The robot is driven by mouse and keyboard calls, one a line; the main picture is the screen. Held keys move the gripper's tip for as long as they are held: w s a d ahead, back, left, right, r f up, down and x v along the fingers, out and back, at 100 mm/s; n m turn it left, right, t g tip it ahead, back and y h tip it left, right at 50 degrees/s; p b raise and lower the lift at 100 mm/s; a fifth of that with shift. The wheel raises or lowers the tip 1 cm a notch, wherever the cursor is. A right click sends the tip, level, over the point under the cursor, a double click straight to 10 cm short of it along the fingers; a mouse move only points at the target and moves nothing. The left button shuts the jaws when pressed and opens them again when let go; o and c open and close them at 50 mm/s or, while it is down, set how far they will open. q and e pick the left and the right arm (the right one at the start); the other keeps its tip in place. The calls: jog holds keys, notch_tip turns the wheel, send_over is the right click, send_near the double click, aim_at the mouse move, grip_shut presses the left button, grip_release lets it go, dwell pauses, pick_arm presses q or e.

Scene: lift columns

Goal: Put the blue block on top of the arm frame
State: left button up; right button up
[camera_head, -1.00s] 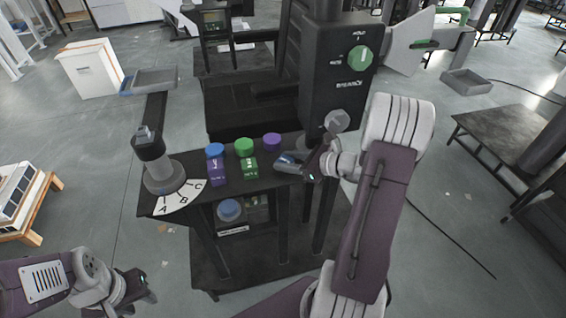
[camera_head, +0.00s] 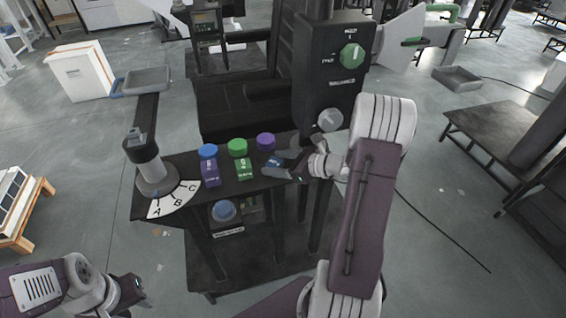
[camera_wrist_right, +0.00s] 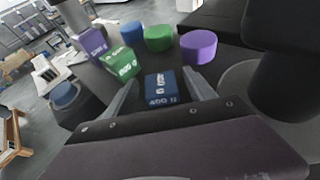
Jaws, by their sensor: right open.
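The blue block (camera_wrist_right: 161,88), marked 400 g, stands on the dark table between the spread fingers of my right gripper (camera_wrist_right: 160,77) in the right wrist view. A gap shows on each side of it. In the head view my right gripper (camera_head: 277,167) is low over the table's right part and largely hides the block. A grey tray-like frame (camera_head: 147,80) sits at the far end of a dark arm on the left post; I take it as the arm frame. It looks empty. My left gripper (camera_head: 138,291) is at the lower left, away from the table; its fingers are unclear.
A purple block (camera_head: 210,174) and a green block (camera_head: 244,169) stand left of my right gripper. Behind are blue (camera_head: 208,150), green (camera_head: 237,147) and purple (camera_head: 266,141) round pieces. A control box (camera_head: 331,75) with knobs rises behind the gripper. An A-B-C dial (camera_head: 174,203) is at left.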

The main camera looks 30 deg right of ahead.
jog(key=v, duration=1.2)
jog(key=s+a+f+n+g+h, duration=0.3)
jog(key=a+n, duration=0.5)
jog(key=n, duration=0.6)
jog(key=s+a+f+n+g+h, duration=0.3)
jog(key=a+n, duration=0.6)
jog(key=n, duration=0.6)
notch_tip(320, 180, down, 2)
jog(key=s+g+p, duration=0.1)
jog(key=s+g, duration=0.2)
jog(key=g, duration=0.1)
jog(key=shift+h, duration=0.4)
notch_tip(320, 180, up, 5)
jog(key=p, duration=0.4)
jog(key=shift+a+f+p, duration=0.15)
jog(key=shift+f+p, duration=0.05)
jog(key=shift+p, duration=0.2)
